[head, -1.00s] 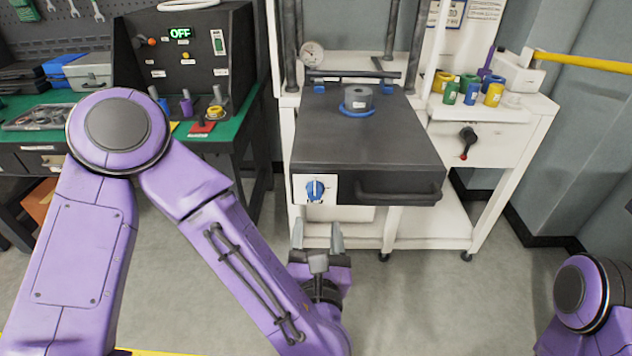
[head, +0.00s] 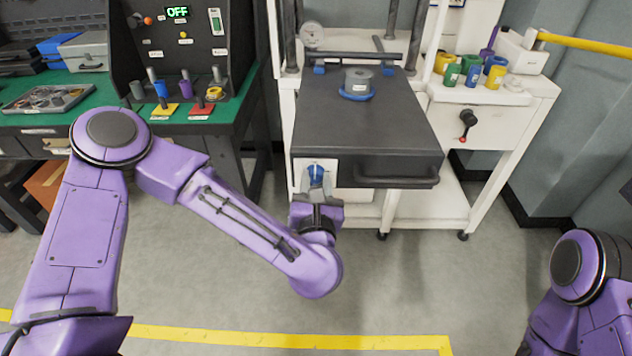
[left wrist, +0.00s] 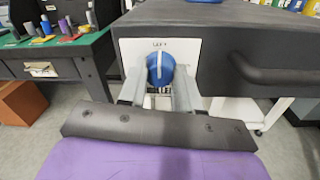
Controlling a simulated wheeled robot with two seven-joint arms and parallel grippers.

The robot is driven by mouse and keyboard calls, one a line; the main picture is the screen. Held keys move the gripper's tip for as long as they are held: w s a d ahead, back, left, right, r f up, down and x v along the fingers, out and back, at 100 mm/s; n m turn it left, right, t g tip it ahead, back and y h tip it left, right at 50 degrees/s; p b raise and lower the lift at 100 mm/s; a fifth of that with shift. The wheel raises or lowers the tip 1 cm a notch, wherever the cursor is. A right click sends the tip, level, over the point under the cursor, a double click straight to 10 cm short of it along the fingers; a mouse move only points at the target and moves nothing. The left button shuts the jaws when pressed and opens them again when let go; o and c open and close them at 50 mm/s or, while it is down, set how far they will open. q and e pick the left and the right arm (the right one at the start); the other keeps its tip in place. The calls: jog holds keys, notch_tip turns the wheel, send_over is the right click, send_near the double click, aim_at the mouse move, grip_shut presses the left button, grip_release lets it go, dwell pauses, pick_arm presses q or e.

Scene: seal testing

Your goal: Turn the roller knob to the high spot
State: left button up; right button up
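The roller knob (head: 316,174) is blue with a white pointer line, on a white plate at the front left of a dark drawer-like block (head: 370,130). In the left wrist view the knob (left wrist: 161,68) shows its white line nearly upright, under a label too small to read surely. My left gripper (head: 316,186) is at the plate, just below the knob in the head view. In the left wrist view its two fingers (left wrist: 160,85) are apart, one on each side of the knob; I cannot tell whether they touch it. My right gripper is out of view.
A grey cylinder on a blue ring (head: 357,84) sits on top of the block. A black bar handle (head: 382,182) juts from its front, right of the knob. A green-topped bench (head: 110,110) stands left. Floor in front is clear.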

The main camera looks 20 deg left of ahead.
pick_arm(q)
jog(key=shift+m, duration=0.4)
jog(key=m, duration=0.2)
jog(key=shift+m, duration=0.4)
jog(key=m, duration=0.4)
jog(key=shift+m, duration=0.4)
jog(key=m, duration=0.5)
jog(key=shift+m+p, duration=0.3)
jog(key=shift+f+m+h+p, duration=0.1)
jog(key=shift+m+h+p, duration=0.3)
jog(key=shift+m, duration=1.6)
jog(key=o, duration=1)
jog(key=shift+o, duration=0.2)
jog(key=shift+s, duration=0.1)
